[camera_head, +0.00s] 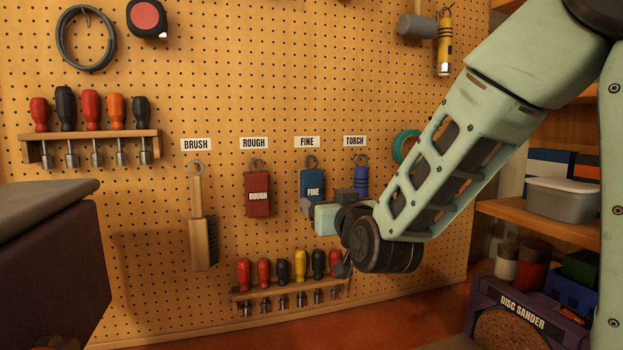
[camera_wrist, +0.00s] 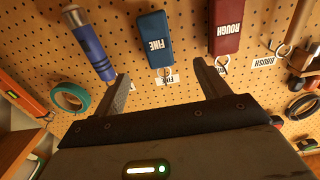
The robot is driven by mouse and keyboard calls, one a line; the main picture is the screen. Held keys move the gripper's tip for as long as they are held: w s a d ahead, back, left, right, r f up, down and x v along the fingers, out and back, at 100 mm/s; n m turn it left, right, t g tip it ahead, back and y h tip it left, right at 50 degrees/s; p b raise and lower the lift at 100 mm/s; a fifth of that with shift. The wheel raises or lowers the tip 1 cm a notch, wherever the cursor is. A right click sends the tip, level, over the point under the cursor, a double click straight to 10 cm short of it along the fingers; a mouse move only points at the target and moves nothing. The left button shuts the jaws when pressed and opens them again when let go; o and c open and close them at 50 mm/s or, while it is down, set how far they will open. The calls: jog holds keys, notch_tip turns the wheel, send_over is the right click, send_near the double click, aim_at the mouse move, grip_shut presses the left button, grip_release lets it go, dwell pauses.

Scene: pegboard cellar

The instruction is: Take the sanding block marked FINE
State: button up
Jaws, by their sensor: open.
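The blue sanding block marked FINE (camera_head: 312,182) hangs from a hook on the pegboard under the FINE label (camera_head: 307,141). My gripper (camera_head: 308,206) is in front of its lower part and hides some of it. In the wrist view, which is upside down, the FINE block (camera_wrist: 154,38) lies beyond and roughly between the two open fingers of my gripper (camera_wrist: 161,68). The fingers are empty, and I cannot tell how far they are from the block. The red sanding block marked ROUGH (camera_head: 258,194) hangs to its left; it also shows in the wrist view (camera_wrist: 226,28).
A blue torch (camera_head: 361,180) hangs close to the right of the FINE block. A wooden brush (camera_head: 197,225) hangs farther left. A rack of screwdrivers (camera_head: 290,291) is below. A disc sander (camera_head: 510,312) and shelves stand at the right.

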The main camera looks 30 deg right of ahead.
aim_at(313, 190)
jog(key=p+x, duration=0.8)
jog(key=p, duration=0.3)
jog(key=shift+w, duration=0.2)
jog(key=p+x, duration=0.4)
jog(key=shift+w+d, duration=0.15)
jog(key=shift+d, duration=0.1)
jog(key=shift+w+d+f, duration=0.1)
jog(key=shift+w, duration=0.3)
jog(key=c, duration=1.1)
